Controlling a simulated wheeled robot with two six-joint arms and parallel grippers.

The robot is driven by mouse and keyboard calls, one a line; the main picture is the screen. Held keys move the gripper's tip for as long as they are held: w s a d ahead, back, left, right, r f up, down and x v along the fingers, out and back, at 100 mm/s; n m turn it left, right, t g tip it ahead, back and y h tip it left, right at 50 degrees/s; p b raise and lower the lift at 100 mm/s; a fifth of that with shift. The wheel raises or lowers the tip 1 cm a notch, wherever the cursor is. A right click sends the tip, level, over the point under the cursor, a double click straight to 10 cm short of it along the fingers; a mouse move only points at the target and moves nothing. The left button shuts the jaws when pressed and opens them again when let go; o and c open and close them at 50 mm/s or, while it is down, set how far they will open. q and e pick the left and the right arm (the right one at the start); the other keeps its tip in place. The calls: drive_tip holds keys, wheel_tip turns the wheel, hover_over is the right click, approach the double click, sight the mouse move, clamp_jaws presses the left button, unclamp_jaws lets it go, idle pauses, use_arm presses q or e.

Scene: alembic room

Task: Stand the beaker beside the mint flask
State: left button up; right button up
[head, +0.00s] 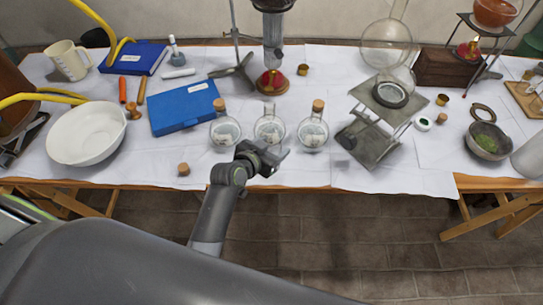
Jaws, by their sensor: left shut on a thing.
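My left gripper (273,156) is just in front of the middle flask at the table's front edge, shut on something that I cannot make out. I cannot pick out the beaker with certainty; a pale cylindrical vessel (530,157) is cut off at the right edge. My right gripper is out of view.
A blue box (186,108) and a white basin (86,134) lie left of the flasks. A small cork (183,169) is near the front edge. A metal stand (372,141) is on the right. White paper between the right flask and the stand is partly clear.

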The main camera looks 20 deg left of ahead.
sight(275, 153)
use_arm(q)
drive_tip(key=shift+f, duration=1.95)
drive_tip(key=shift+f, duration=0.1)
drive_tip(key=o, duration=1)
drive_tip(key=b+v, duration=0.1)
drive_tip(key=v, duration=1.1)
